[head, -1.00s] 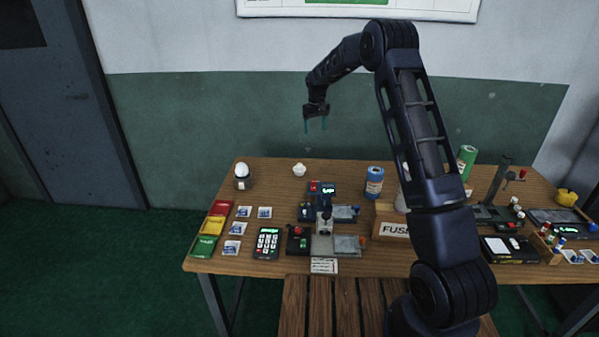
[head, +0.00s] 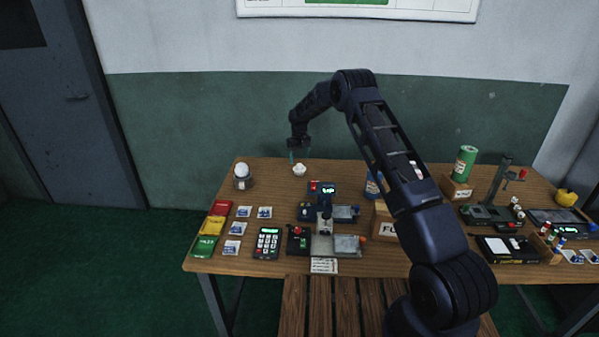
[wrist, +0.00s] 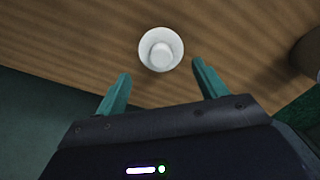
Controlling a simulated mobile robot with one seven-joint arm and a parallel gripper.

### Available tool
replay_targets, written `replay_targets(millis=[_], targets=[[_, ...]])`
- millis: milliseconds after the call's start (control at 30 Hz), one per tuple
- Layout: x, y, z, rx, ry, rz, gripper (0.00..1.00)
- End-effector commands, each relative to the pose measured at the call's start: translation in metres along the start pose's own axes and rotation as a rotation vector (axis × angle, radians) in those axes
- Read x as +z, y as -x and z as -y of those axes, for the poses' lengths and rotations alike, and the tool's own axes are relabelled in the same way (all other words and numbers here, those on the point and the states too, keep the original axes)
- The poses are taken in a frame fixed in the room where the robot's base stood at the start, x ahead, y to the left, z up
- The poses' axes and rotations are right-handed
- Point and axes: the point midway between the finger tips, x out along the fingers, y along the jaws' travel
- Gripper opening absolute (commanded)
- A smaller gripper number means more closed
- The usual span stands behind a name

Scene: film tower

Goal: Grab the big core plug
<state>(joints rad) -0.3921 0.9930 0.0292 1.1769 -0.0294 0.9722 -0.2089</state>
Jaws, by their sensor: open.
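A small white stepped round piece, which looks like the big core plug (head: 299,170), stands on the wooden table near its back edge in the head view. In the wrist view the plug (wrist: 161,49) is seen from above as a white disc with a smaller round top. My gripper (head: 299,156) is above and just behind it in the head view. In the wrist view my gripper (wrist: 161,71) has its two teal fingers apart and empty, with the plug just past the fingertips, between their lines. The exact height gap cannot be told.
A small device with a lit display (head: 328,189) and a blue can (head: 374,185) are to the right. The table (head: 275,182) is bare around the plug.

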Motion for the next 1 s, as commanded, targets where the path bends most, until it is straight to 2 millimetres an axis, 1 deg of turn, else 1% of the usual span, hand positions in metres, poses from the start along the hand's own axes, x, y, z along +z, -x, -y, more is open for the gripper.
replay_targets(millis=[33, 233, 333, 467, 600, 700, 867, 967, 1000], targets=[[0.0, -0.007, 0.0, 0.0, 0.0, 0.001, 0.71], [0.002, -0.018, 0.001, 0.0, 0.0, 0.001, 0.71], [0.005, -0.026, 0.002, 0.0, 0.0, 0.001, 0.71], [0.01, -0.044, 0.004, 0.0, -0.001, 0.002, 0.71], [0.01, -0.061, 0.003, 0.0, -0.001, 0.002, 0.71], [0.009, -0.065, 0.003, 0.0, -0.001, 0.0, 0.71], [0.009, -0.065, 0.003, 0.0, -0.001, 0.0, 0.71], [0.009, -0.064, 0.003, 0.0, 0.0, 0.0, 0.54], [0.009, -0.064, 0.003, 0.0, 0.0, 0.0, 0.46]])
